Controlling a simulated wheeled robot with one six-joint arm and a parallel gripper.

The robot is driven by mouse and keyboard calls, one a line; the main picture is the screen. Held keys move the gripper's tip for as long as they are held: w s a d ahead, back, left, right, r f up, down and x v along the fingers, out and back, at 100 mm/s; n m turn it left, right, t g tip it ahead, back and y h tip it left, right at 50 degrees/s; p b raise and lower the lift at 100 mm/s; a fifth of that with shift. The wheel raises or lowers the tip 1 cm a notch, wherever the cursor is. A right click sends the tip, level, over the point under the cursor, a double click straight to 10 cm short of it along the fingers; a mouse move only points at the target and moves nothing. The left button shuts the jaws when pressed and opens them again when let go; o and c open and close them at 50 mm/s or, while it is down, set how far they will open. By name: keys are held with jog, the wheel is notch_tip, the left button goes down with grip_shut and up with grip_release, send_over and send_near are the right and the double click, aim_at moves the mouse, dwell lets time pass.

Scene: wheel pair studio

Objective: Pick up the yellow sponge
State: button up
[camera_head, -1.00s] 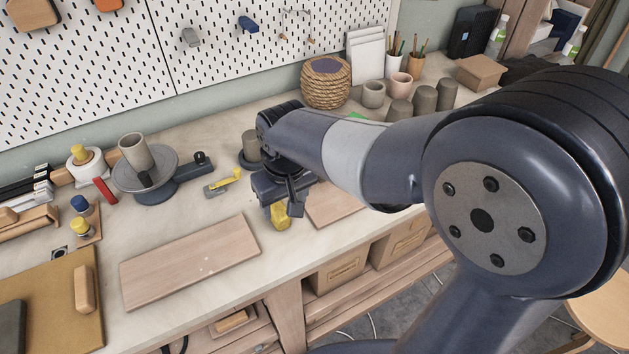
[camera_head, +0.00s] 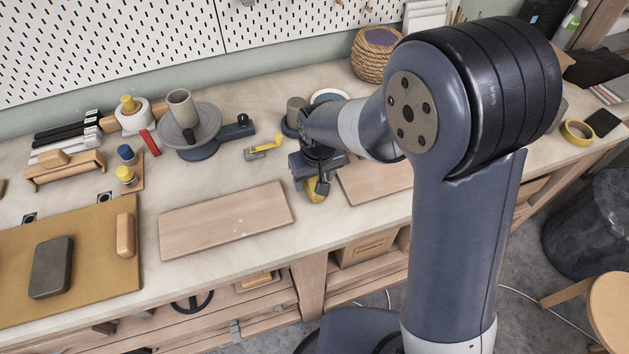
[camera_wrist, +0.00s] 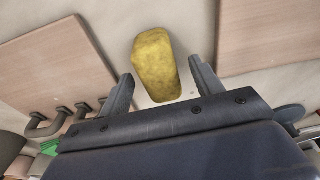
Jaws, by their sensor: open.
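The yellow sponge (camera_head: 313,195) lies on the workbench in the gap between two pale wooden boards, partly hidden by my gripper in the head view. In the wrist view the sponge (camera_wrist: 155,62) shows whole, a rounded yellow block. My gripper (camera_wrist: 160,72) is open, one finger on each side of the sponge's near part, with visible gaps on both sides. The sponge's far end reaches past the fingertips. In the head view my gripper (camera_head: 320,183) points down over the sponge; its height above the bench is hard to judge.
One wooden board (camera_head: 228,220) lies left of the sponge, another (camera_head: 374,184) to its right. A small yellow-and-grey tool (camera_head: 265,148) lies behind, near a turntable (camera_head: 190,137) with a cup. A grey cylinder (camera_head: 296,112) stands behind my gripper. The bench's front edge is close.

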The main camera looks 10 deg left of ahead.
jog(key=shift+w+f, duration=0.1)
jog(key=shift+f, duration=0.95)
jog(key=shift+c, duration=0.3)
jog(key=c, duration=1)
notch_tip(320, 180, up, 10)
jog(key=shift+r+b, duration=0.1)
jog(key=shift+b, duration=0.45)
